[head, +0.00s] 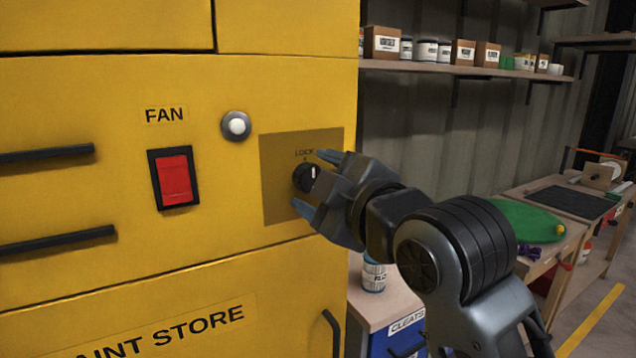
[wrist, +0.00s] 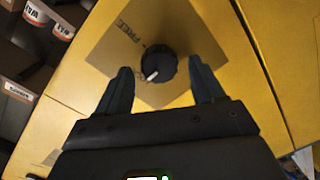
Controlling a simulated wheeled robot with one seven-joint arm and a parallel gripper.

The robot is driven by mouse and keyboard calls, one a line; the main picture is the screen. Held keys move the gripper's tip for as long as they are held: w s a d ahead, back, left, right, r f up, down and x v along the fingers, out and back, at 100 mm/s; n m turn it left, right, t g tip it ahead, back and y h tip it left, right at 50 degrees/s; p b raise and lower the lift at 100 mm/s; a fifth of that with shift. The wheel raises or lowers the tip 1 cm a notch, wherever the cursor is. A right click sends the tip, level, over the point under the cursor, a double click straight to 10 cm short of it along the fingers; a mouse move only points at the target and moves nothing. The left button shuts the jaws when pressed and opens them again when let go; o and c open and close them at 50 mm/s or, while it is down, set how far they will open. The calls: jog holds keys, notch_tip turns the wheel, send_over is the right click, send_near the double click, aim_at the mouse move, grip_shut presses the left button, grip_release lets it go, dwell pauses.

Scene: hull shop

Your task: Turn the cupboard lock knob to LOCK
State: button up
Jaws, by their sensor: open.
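The black lock knob (head: 305,178) sits on a darker square plate (head: 277,205) on the yellow cupboard front (head: 225,205). The word LOCK shows above the knob in the head view. In the wrist view the knob (wrist: 158,66) has a white pointer mark, and the word FREE shows on the plate (wrist: 118,52) beside it. The pointer is not aimed at FREE in that view. My gripper (head: 313,183) is open in front of the plate. In the wrist view its fingers (wrist: 162,88) stand on either side of the knob, apart from it, with a gap on each side.
A red FAN switch (head: 174,178) and a round white button (head: 236,126) are left of the plate. Black bar handles (head: 57,240) stick out at far left. Shelves with cans and boxes (head: 432,50) and a workbench (head: 545,215) stand to the right.

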jog(key=v, duration=0.7)
jog(key=shift+s+b, duration=0.15)
jog(key=shift+b, duration=0.2)
jog(key=shift+d, duration=0.1)
